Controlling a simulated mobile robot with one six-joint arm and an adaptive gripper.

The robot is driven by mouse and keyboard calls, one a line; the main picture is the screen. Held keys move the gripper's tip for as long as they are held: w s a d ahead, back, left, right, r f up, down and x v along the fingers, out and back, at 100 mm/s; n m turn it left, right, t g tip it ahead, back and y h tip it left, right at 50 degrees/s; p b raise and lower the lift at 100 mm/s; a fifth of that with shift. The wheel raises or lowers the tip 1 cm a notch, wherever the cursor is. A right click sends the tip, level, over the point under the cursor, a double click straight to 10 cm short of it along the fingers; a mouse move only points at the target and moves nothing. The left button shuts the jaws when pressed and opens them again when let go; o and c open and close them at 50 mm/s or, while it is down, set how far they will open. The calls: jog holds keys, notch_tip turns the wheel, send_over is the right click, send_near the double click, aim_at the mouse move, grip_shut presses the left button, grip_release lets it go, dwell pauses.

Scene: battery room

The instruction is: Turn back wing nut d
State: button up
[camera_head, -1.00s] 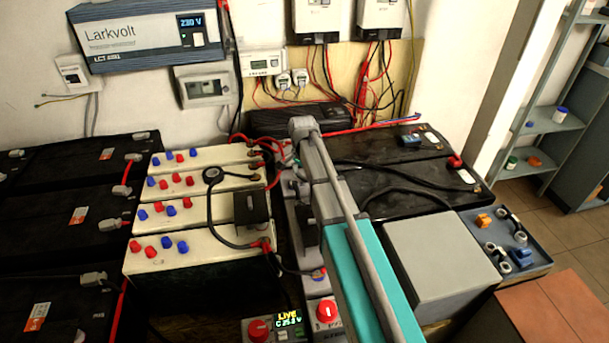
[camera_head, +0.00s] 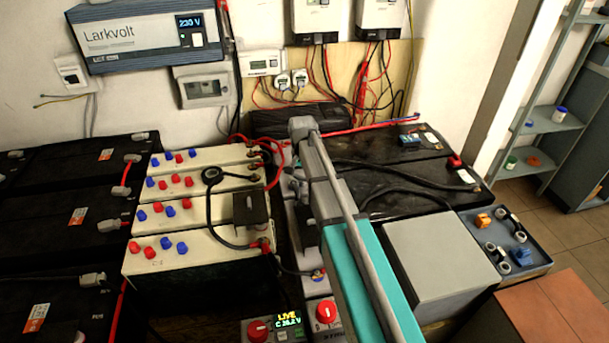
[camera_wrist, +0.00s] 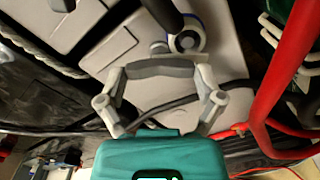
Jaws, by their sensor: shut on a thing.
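My gripper (camera_wrist: 160,69) shows in the wrist view with its teal body at the bottom and its two grey fingers drawn together over a pale battery top (camera_wrist: 122,48). It is shut on a small grey part, which I take for wing nut d (camera_wrist: 158,47). The fingers hide most of the nut, and no letter can be read. Beside it is a round terminal with a blue ring (camera_wrist: 186,41). In the head view my teal and grey arm reaches over the grey batteries and hides the fingertips.
Cream batteries (camera_head: 200,247) with red and blue caps stand left of my arm. A red cable (camera_wrist: 285,75) arches close on the right in the wrist view. A panel (camera_head: 274,328) reads LIVE. A grey box (camera_head: 435,260) and a tray (camera_head: 540,260) stand to the right.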

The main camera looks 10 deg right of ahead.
jog(key=n, duration=0.6)
jog(key=shift+s+a+n, duration=0.1)
jog(key=shift+s+n, duration=0.1)
jog(key=shift+n, duration=0.1)
dwell(0.4)
jog(key=o, duration=0.9)
jog(key=shift+w, duration=0.1)
jog(key=shift+c, duration=0.2)
jog(key=shift+r, duration=0.1)
